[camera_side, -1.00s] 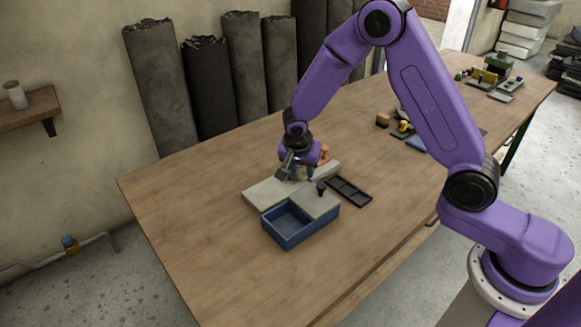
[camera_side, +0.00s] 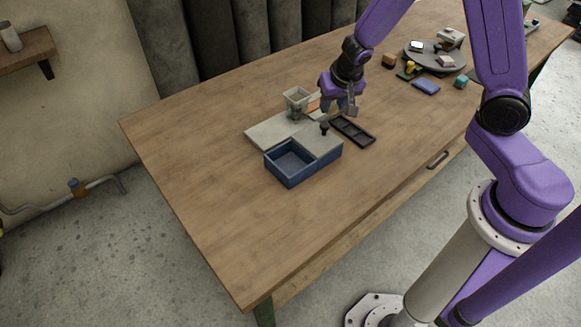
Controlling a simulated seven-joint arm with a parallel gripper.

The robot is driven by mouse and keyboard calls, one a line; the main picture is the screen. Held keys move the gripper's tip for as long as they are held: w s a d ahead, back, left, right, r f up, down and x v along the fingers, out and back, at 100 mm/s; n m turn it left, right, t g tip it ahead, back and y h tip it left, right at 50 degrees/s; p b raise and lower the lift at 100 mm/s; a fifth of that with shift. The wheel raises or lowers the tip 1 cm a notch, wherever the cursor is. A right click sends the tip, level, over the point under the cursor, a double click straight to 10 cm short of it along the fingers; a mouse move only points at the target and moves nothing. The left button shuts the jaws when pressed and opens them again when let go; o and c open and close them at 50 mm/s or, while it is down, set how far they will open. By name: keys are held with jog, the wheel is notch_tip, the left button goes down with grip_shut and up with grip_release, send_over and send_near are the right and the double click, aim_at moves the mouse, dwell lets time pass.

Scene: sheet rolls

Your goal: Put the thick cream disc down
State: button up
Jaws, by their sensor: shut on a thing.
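My gripper (camera_side: 346,106) points down above the table, just behind the dark compartment tray and to the right of the clear square cup. Its grey fingers are shut. The thick cream disc in it is too small and too covered by the fingers to make out. The pale grey board (camera_side: 265,133) lies left of the gripper, against a blue open box (camera_side: 290,174).
The black compartment tray (camera_side: 352,131) lies near the gripper. The clear cup (camera_side: 296,101) and a small black knob (camera_side: 324,127) stand by the board. A round grey platform (camera_side: 428,64) with small items is farther back right. The table's front left (camera_side: 220,200) is clear.

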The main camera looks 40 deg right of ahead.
jog(key=shift+s+n+y, duration=0.5)
jog(key=shift+s+n, duration=0.85)
jog(key=shift+n, duration=0.05)
jog(key=n+g+y, duration=0.3)
jog(key=n+y, duration=0.2)
jog(key=n, duration=1.1)
send_over(285, 171)
jog(key=d, duration=0.2)
notch_tip(285, 171, down, 8)
jog(key=shift+n, duration=0.3)
jog(key=shift+s+a+f, duration=0.1)
jog(key=shift+a+f, duration=0.05)
jog(key=shift+f, duration=1.85)
jog(key=shift+s+a+f, duration=0.1)
jog(key=shift+a+f, duration=0.05)
jog(key=shift+f, duration=1.85)
jog(key=shift+f, duration=0.1)
jog(key=o, duration=0.8)
